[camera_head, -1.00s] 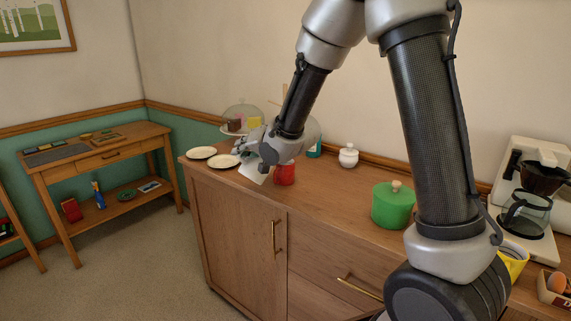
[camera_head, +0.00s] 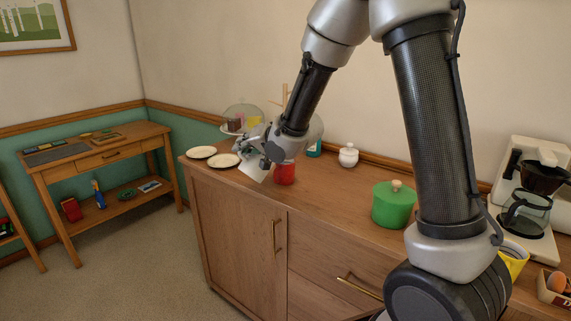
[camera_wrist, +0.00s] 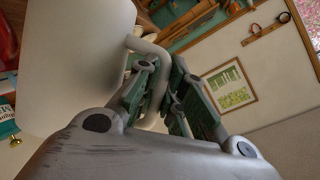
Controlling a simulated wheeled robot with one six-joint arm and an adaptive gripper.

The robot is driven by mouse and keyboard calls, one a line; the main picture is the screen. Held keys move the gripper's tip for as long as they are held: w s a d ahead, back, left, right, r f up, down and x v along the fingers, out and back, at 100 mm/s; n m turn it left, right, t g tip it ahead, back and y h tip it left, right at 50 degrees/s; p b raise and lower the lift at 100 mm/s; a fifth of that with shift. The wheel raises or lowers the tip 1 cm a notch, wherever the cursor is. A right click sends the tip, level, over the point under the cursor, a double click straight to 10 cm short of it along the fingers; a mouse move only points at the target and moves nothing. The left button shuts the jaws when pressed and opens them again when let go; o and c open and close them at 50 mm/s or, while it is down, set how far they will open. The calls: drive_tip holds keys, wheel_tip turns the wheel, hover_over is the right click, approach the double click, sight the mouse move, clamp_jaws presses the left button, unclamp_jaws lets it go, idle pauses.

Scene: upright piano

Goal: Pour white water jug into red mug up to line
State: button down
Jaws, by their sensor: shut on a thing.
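The white water jug (camera_head: 253,168) is tilted and held next to the red mug on the wooden cabinet top. In the wrist view the jug's smooth white body (camera_wrist: 75,60) fills the upper left, and its handle (camera_wrist: 150,48) runs between the fingers. My gripper (camera_head: 258,150) is shut on that handle; its fingers also show in the wrist view (camera_wrist: 165,90). The red mug (camera_head: 284,174) stands upright just right of the jug, its top partly behind my wrist. A red surface (camera_wrist: 6,45) shows at the wrist view's left edge. The mug's inside, its line and any water stream cannot be seen.
Two cream plates (camera_head: 223,160) lie left of the jug. Behind my gripper is a glass dome (camera_head: 243,115). A small white lidded pot (camera_head: 348,156), a green canister (camera_head: 392,205) and a coffee maker (camera_head: 528,190) stand to the right. The cabinet top between mug and canister is clear.

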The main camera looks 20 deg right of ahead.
drive_tip(key=shift+w+d+r+m+y, duration=0.1)
drive_tip(key=shift+d+r+m+y, duration=0.2)
drive_tip(key=shift+r, duration=0.3)
idle(1.1)
drive_tip(key=a+f, duration=0.1)
drive_tip(key=f+n+h, duration=0.1)
drive_tip(key=s+a+f+n, duration=0.1)
drive_tip(key=shift+a+f+h+p, duration=0.3)
drive_tip(key=shift+f, duration=0.25)
drive_tip(key=s+a+f+n+t+h+b, duration=0.1)
drive_tip(key=s+a+f+n+t+h, duration=0.15)
drive_tip(key=a+f+n, duration=0.35)
drive_tip(key=shift+m+g+h, duration=0.25)
drive_tip(key=shift+m+h, duration=0.2)
drive_tip(key=shift+m, duration=0.25)
drive_tip(key=shift+w+d+r, duration=0.1)
drive_tip(key=shift+d+r, duration=0.1)
drive_tip(key=shift+r, duration=0.5)
drive_tip(key=shift+w+d+r, duration=0.1)
drive_tip(key=shift+d+r, duration=0.1)
drive_tip(key=shift+r, duration=0.5)
drive_tip(key=shift+d+r, duration=0.2)
drive_tip(key=shift+r, duration=0.5)
